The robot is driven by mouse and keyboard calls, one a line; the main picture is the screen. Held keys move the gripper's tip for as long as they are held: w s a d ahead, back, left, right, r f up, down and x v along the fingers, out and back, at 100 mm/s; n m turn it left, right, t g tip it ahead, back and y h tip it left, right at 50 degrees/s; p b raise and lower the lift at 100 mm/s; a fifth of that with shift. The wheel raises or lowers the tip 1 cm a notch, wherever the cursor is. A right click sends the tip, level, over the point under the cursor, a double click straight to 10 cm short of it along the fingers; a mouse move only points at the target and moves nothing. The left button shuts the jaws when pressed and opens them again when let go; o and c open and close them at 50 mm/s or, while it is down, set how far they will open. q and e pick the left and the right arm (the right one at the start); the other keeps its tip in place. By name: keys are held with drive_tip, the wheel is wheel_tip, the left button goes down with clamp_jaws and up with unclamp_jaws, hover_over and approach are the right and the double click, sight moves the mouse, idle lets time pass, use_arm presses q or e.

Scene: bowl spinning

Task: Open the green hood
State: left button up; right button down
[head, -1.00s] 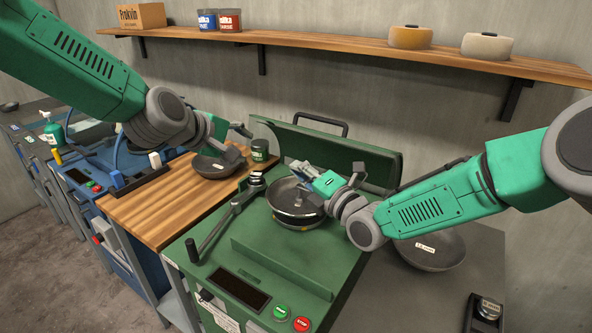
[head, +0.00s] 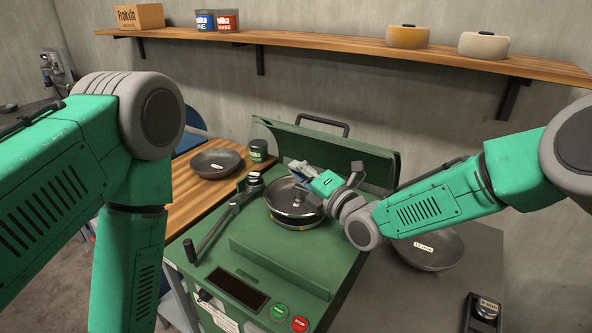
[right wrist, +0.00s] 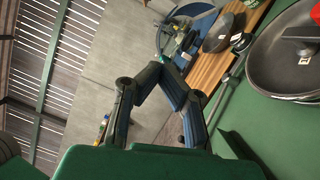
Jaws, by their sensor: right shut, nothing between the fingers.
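The green hood (head: 350,160) stands raised at the back of the green machine (head: 270,262), with its black handle (head: 322,122) on top. A dark round bowl (head: 288,208) sits on the machine in front of it; it also shows in the right wrist view (right wrist: 272,72). My right gripper (head: 302,176) is over the bowl's right back side, in front of the hood. In the right wrist view its fingers (right wrist: 167,72) come together with nothing between them. My left arm bends down at the left, and its gripper is out of view.
A wooden table (head: 190,199) at the left holds a dark pan (head: 217,163) and a green can (head: 258,150). Another dark pan (head: 428,248) lies right of the machine. A shelf (head: 350,45) runs along the wall. A lever (head: 208,240) stands at the machine's left.

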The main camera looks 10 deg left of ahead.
use_arm(q)
drive_tip(key=shift+s+a+f+m+b, duration=0.2)
drive_tip(key=shift+s+f+b, duration=0.25)
drive_tip(key=shift+s, duration=0.2)
drive_tip(key=shift+s+a+f+m+b, duration=0.2)
drive_tip(key=shift+s+f+b, duration=0.1)
drive_tip(key=shift+s+f, duration=0.3)
use_arm(e)
drive_tip(key=shift+s+a+f, duration=0.2)
drive_tip(key=shift+s+a, duration=0.05)
